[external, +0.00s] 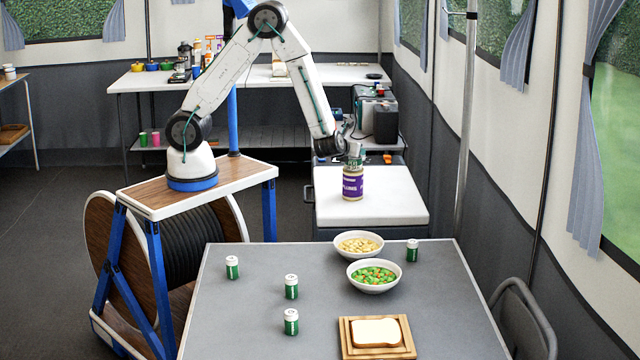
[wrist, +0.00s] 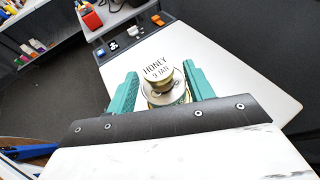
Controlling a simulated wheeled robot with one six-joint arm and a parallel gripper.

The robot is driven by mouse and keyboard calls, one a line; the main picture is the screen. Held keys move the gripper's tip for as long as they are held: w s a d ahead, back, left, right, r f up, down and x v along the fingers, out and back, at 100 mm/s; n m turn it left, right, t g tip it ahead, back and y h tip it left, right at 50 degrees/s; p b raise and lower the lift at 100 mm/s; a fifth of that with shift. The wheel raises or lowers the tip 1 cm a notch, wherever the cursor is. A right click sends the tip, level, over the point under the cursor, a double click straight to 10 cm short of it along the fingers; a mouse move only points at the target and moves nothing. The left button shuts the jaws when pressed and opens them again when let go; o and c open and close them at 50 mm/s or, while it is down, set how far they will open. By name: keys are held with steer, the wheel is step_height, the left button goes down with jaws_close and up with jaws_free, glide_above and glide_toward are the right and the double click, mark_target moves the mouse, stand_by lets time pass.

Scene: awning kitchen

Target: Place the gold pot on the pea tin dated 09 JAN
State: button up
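A small gold pot (wrist: 165,76) shows between my fingers in the wrist view, above a wider round lid. The lettering at its top reads HONEY 9 JAN. In the external view a jar with a purple label (external: 352,185) stands upright below my gripper (external: 355,154), at the white worktop. My gripper (wrist: 163,88) is open, with visible gaps beside the pot. Green tins with white lids stand on the grey table: one at the left (external: 232,267), two in the middle (external: 291,287) (external: 291,322) and one at the right (external: 412,251). Their dates are too small to read.
The grey table (external: 240,320) also holds a bowl of pale food (external: 358,254), a bowl of peas and carrots (external: 373,289) and bread on a wooden board (external: 348,345). A pole (external: 467,130) and a chair (external: 527,318) stand to the right. The table's front left is clear.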

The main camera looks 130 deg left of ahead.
steer(key=shift+r, duration=0.25)
steer(key=v, duration=1.2)
steer(key=s+d+r+n+h, duration=0.45)
steer(key=d+r+n, duration=0.45)
steer(key=d, duration=0.4)
steer(key=s+d+r+n+t+h, duration=0.2)
steer(key=s+d+r+h, duration=0.1)
steer(key=d, duration=0.8)
steer(key=s+d+r+n+t+h, duration=0.3)
steer(key=s+d+r+h, duration=0.1)
steer(key=d, duration=0.7)
steer(key=shift+s+d+t+h, duration=0.3)
steer(key=shift+s+h, duration=0.45)
steer(key=shift+s, duration=0.35)
